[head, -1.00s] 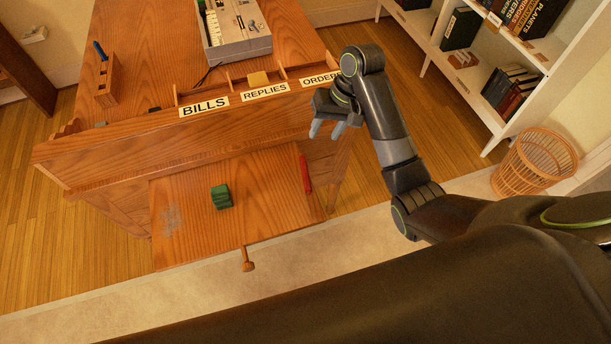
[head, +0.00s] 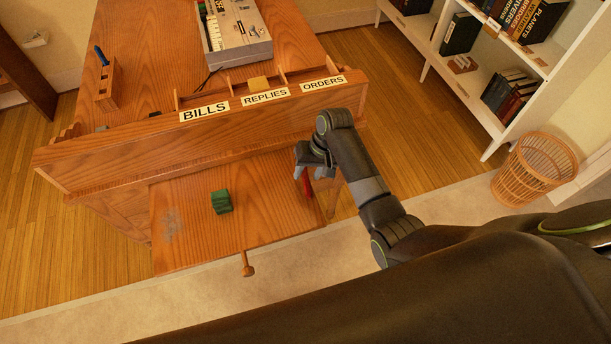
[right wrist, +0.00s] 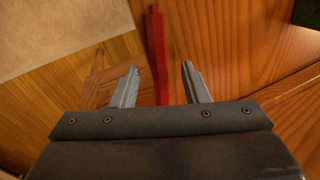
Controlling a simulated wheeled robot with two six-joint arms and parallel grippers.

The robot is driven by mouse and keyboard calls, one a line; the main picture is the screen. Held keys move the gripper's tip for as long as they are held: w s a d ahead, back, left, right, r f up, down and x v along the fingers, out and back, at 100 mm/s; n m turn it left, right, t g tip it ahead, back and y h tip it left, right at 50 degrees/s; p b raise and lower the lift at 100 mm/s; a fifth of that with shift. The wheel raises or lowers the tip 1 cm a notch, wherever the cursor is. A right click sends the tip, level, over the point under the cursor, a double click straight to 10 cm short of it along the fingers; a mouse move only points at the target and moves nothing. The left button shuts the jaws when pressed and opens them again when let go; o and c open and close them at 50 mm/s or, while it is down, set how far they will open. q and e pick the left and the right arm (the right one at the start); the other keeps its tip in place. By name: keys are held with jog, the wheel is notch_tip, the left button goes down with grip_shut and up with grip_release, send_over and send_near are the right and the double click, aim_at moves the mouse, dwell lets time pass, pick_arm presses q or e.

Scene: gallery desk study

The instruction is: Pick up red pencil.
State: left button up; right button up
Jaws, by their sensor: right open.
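The red pencil (head: 307,187) lies near the right edge of the lowered desk leaf (head: 240,240), below the labelled slots. Its far end is hidden behind my right gripper in the head view. My right gripper (head: 308,176) is open and hangs over the pencil. In the right wrist view the red pencil (right wrist: 159,55) runs between the two open fingers of the gripper (right wrist: 158,86), with a gap on each side. I cannot tell how high the fingers are above the leaf. My left gripper is not in view.
A green block (head: 221,202) sits on the middle of the leaf. The slot rack with BILLS, REPLIES and ORDERS labels rises behind it (head: 205,137). A wicker basket (head: 536,168) and white bookshelf (head: 480,105) stand at the right.

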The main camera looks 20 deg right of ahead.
jog(key=shift+f, duration=0.2)
grip_shut()
jog(key=shift+r, duration=0.1)
